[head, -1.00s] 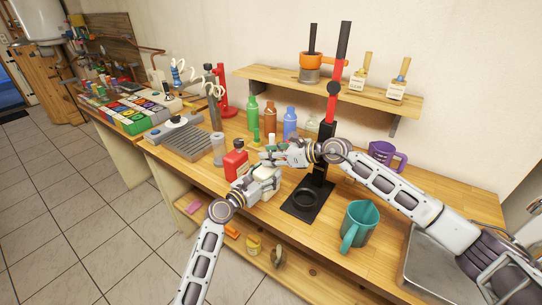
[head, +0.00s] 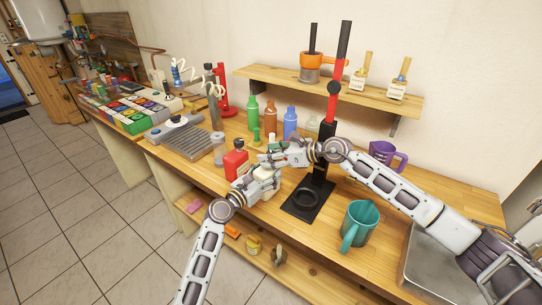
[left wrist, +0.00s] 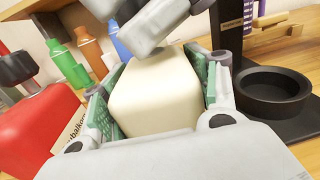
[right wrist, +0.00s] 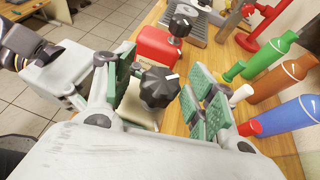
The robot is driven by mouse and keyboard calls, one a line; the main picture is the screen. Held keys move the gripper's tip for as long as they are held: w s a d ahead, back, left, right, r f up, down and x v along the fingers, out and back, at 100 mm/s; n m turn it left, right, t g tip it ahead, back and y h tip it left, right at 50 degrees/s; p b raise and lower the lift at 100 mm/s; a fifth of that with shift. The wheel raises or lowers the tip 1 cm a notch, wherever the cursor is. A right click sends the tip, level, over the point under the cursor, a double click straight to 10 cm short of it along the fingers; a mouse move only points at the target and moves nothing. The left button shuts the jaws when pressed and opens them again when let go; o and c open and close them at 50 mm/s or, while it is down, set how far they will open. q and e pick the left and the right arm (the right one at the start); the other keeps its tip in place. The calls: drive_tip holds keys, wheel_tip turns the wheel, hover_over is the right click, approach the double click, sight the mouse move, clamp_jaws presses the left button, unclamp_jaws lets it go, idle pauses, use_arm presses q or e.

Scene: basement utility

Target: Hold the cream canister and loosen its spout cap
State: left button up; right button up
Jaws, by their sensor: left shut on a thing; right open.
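The cream canister (left wrist: 155,95) stands between my left gripper's green pads (left wrist: 158,98), and the left gripper is shut on its body. In the head view the canister (head: 267,173) is mostly hidden by my grippers. Its spout cap (right wrist: 158,88), a black ridged knob with a white mark, shows in the right wrist view. My right gripper (right wrist: 163,98) is open above the canister, with its green pads on either side of the cap. I see gaps beside the cap; contact is not clear.
A red canister (head: 236,163) with a black cap stands close to the left of the grippers. Green, brown and blue bottles (head: 271,117) stand behind. A black press stand (head: 306,200) and a teal mug (head: 359,223) are to the right.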

drive_tip(key=shift+d, duration=0.15)
drive_tip(key=v, duration=1.1)
drive_tip(key=shift+s+d, duration=0.2)
drive_tip(key=shift+s, duration=0.1)
drive_tip(key=shift+r, duration=0.1)
use_arm(q)
drive_tip(key=o, duration=1.5)
drive_tip(key=shift+s+a, duration=0.1)
drive_tip(key=shift+v, duration=5.9)
use_arm(e)
drive_tip(key=shift+a, duration=0.1)
